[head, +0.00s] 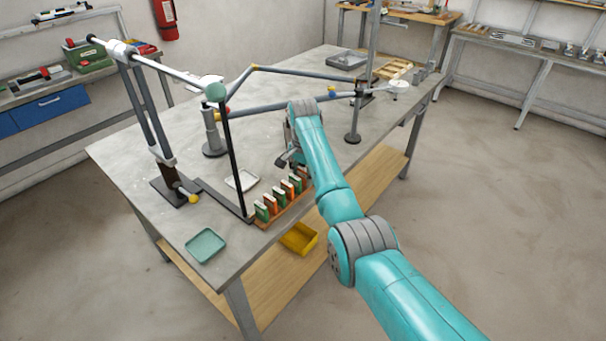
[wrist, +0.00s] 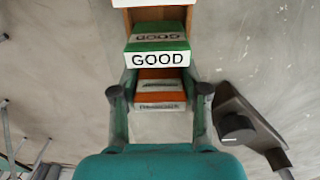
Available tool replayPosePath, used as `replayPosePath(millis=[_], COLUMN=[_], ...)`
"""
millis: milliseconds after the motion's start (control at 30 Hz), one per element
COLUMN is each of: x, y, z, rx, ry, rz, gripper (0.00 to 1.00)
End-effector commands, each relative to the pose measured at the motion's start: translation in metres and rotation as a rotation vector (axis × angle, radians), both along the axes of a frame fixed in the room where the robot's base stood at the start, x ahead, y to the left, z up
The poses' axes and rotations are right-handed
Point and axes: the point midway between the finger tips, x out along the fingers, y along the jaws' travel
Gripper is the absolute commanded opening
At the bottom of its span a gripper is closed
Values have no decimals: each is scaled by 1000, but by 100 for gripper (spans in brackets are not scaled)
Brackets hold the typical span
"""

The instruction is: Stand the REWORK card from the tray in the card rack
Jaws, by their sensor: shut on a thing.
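My gripper (head: 285,157) is low at the far end of the card rack (head: 285,212) in the head view. In the wrist view my gripper (wrist: 160,90) has a finger on each side of an orange card (wrist: 160,98), and is shut on it. Its pale label is too blurred to read surely; I take it for the REWORK card. A green card (wrist: 160,58) reading GOOD is just beyond it and hides part of the fingertips. Several green and orange cards stand in the rack. I cannot tell whether the held card touches the rack.
A white tray (head: 242,180) lies left of the rack, and a teal tray (head: 206,245) near the table's front corner. A black post (head: 234,160) rises beside the rack's near end. A yellow bin (head: 299,238) is below the table edge. A metal stand (head: 353,130) is behind my arm.

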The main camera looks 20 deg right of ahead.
Motion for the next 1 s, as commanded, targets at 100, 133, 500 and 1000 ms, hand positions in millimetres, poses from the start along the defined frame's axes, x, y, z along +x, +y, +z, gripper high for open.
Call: replayPosePath(millis=[100, 133, 500, 1000], x=[0, 0, 0, 1], y=[0, 0, 0, 0], z=[0, 0, 0, 12], rx=[0, 0, 0, 0], ry=[0, 0, 0, -3], rz=[0, 0, 0, 0], gripper=[18, 18, 67, 74])
